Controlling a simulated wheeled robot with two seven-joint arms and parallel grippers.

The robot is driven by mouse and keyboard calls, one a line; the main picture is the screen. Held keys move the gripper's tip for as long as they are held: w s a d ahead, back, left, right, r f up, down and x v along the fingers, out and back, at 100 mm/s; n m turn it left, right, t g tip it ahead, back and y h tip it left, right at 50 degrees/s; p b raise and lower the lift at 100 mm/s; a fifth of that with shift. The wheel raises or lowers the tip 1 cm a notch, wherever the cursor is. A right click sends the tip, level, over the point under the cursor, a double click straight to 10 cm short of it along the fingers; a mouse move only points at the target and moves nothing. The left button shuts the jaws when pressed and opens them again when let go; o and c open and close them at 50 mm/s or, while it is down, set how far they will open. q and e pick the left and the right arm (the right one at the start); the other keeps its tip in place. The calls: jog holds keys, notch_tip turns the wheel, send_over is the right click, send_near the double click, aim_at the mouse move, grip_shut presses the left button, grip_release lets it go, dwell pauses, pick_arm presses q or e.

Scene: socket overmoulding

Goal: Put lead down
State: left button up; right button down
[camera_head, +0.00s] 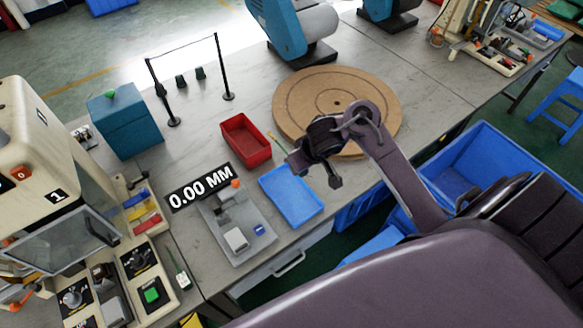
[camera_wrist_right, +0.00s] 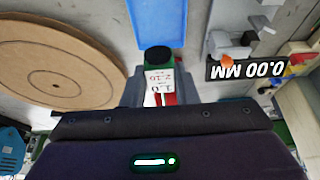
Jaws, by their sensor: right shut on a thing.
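My right gripper (camera_head: 318,163) hangs over the bench between the round wooden disc and the blue tray. In the right wrist view the gripper (camera_wrist_right: 160,95) is shut on the lead. The lead (camera_wrist_right: 158,78) shows there as a dark green and black end with a white printed tag and a bit of red. Its black tip overlaps the near end of the blue tray (camera_wrist_right: 158,25) in that view. The tray (camera_head: 291,195) lies flat and looks empty in the head view. The rest of the lead is hidden by the gripper. My left gripper is not in view.
A red bin (camera_head: 246,141) stands beside the blue tray. A grey gauge (camera_head: 236,225) with a "0.00 MM" display (camera_head: 201,187) is to its left. The wooden disc (camera_head: 300,100) is behind the gripper. A blue crate (camera_head: 470,165) stands below the bench edge.

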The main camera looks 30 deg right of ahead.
notch_tip(320, 180, down, 15)
jog(key=b, duration=0.6)
jog(key=shift+s+d, duration=0.1)
jog(key=shift+d, duration=0.05)
jog(key=shift+f+b, duration=0.5)
jog(key=shift+f, duration=2)
jog(key=shift+f, duration=0.15)
jog(key=c, duration=1.1)
grip_release()
jog(key=shift+c, duration=0.2)
